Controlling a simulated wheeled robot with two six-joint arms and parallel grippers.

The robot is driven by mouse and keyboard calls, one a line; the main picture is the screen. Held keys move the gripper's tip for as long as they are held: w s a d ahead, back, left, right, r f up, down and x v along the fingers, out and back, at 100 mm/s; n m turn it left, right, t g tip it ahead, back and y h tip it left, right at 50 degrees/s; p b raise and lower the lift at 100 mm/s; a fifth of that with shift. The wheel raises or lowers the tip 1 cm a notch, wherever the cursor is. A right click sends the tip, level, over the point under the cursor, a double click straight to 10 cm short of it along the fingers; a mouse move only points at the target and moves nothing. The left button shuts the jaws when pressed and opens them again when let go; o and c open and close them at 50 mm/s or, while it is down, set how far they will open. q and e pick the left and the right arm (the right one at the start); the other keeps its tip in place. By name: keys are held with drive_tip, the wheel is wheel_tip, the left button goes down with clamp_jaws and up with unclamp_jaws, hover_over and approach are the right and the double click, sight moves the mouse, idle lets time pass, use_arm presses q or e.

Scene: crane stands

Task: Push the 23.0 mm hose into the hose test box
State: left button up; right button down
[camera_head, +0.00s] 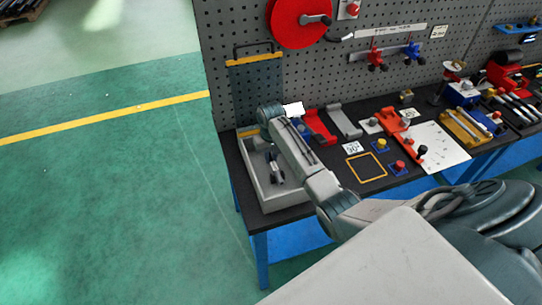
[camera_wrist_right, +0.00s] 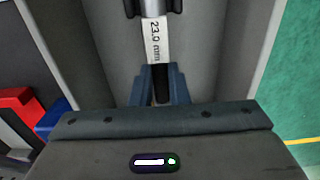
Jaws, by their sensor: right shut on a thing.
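In the right wrist view my right gripper (camera_wrist_right: 160,75) is shut on a dark, slim hose (camera_wrist_right: 162,90). A white label (camera_wrist_right: 156,42) reading "23.0 mm" lies just beyond the fingertips, in line with the hose. Beyond it is a grey cylindrical piece (camera_wrist_right: 153,8) between dark side parts, cut by the picture edge; I cannot tell how it joins the hose. A pale grey open box (camera_head: 288,200), likely the hose test box, stands at the table's left end. In the head view a small dark-and-grey shape (camera_head: 275,168) shows inside it, beside my arm. My left gripper is out of view.
A yellow square outline (camera_head: 366,167) lies on the black tabletop (camera_head: 330,175). A pegboard (camera_head: 240,30) rises behind. Green floor (camera_head: 120,190) lies left of the table.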

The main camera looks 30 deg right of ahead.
drive_tip(key=c, duration=1.3)
unclamp_jaws()
drive_tip(key=shift+r, duration=0.35)
wheel_tip(320, 180, up, 10)
drive_tip(key=shift+r+b, duration=0.1)
drive_tip(key=shift+b, duration=1)
